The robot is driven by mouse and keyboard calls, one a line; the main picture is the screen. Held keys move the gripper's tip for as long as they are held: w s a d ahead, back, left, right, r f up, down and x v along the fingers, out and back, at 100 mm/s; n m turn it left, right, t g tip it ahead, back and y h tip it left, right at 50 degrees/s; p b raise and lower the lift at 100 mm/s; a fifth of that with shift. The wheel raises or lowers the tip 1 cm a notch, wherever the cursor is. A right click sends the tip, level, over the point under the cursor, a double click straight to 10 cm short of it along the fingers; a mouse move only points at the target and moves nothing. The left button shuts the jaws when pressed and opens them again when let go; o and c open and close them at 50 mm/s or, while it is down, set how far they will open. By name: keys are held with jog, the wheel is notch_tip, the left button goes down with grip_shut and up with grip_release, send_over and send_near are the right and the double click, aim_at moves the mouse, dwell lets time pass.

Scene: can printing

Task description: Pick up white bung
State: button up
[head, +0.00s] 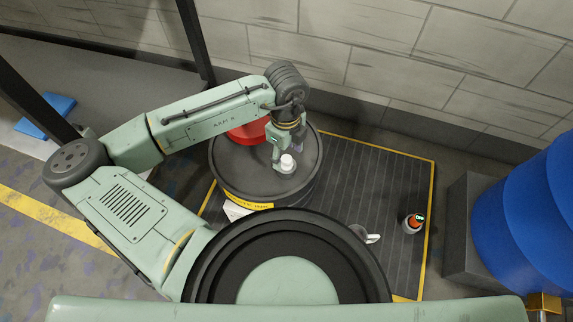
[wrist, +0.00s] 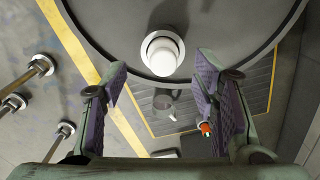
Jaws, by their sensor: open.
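The white bung (head: 287,160) sits upright on top of a dark drum (head: 232,166), near its edge. In the wrist view the bung (wrist: 162,52) shows at the upper middle, as a white cap on a wider pale base. My gripper (head: 286,147) is over the drum, close to the bung. In the wrist view my gripper (wrist: 160,82) is open, its two purple-padded fingers wide apart with nothing between them. The bung lies beyond the fingertips, roughly centred between them. I cannot tell the exact height gap.
A red object (head: 248,132) is beside my arm at the drum's back. A mug (head: 364,233) and a small orange-red canister (head: 412,223) stand on the ribbed mat (head: 385,185). A blue barrel (head: 530,210) is at the right, and a block wall (head: 420,60) is behind.

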aim_at(287, 159)
jog(key=f, duration=0.3)
jog(key=shift+d+f, duration=0.2)
jog(key=shift+f, duration=0.15)
jog(key=shift+c, duration=0.6)
jog(key=c, duration=1.1)
